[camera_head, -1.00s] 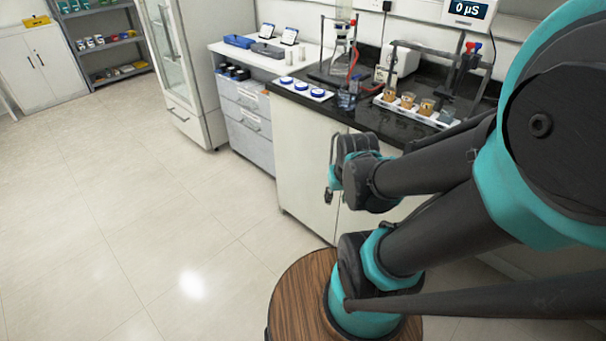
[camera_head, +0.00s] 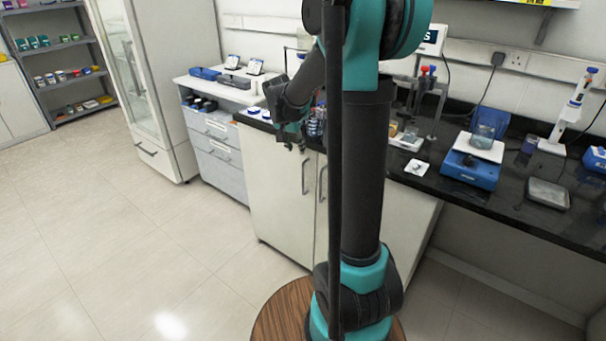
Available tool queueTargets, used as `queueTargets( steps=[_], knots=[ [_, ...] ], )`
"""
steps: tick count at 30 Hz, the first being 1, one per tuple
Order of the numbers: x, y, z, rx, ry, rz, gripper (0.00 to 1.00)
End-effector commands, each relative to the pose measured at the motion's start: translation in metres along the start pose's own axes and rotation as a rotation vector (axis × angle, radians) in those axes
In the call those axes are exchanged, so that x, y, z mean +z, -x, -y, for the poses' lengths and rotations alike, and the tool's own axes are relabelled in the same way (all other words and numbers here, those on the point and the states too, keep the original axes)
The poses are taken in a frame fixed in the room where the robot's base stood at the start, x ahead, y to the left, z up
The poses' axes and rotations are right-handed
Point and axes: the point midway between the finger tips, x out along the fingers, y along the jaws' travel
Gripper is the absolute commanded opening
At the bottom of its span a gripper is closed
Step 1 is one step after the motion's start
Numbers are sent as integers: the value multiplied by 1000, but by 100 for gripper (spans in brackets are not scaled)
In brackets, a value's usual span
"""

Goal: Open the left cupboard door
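The white cupboard under the black counter has two doors. Its left door (camera_head: 272,205) looks shut, and its upright metal handle (camera_head: 305,177) shows near the door's right edge. The right door (camera_head: 322,215) is partly hidden behind my arm, with its own handle (camera_head: 322,184) just left of the arm. My gripper (camera_head: 291,147) points down in front of the upper part of the left door. In the picture it is above and left of the left handle and looks apart from it. The fingers are small and dark, so their opening is unclear.
The black counter (camera_head: 420,178) carries a blue balance (camera_head: 470,170) and other lab ware. The floor at left (camera_head: 110,240) is clear.

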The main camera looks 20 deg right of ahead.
Motion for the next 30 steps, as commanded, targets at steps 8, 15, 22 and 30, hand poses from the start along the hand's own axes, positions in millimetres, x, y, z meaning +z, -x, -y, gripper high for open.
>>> queueTargets(
  steps=[8, 15, 22, 30],
  knots=[
    [0, -42, 0, -1, 0, 0, 31],
    [0, -85, 0, -1, 1, 0, 31],
    [0, -124, 0, -1, 1, 1, 31],
    [0, -158, 0, -1, 2, 1, 31]
  ],
)
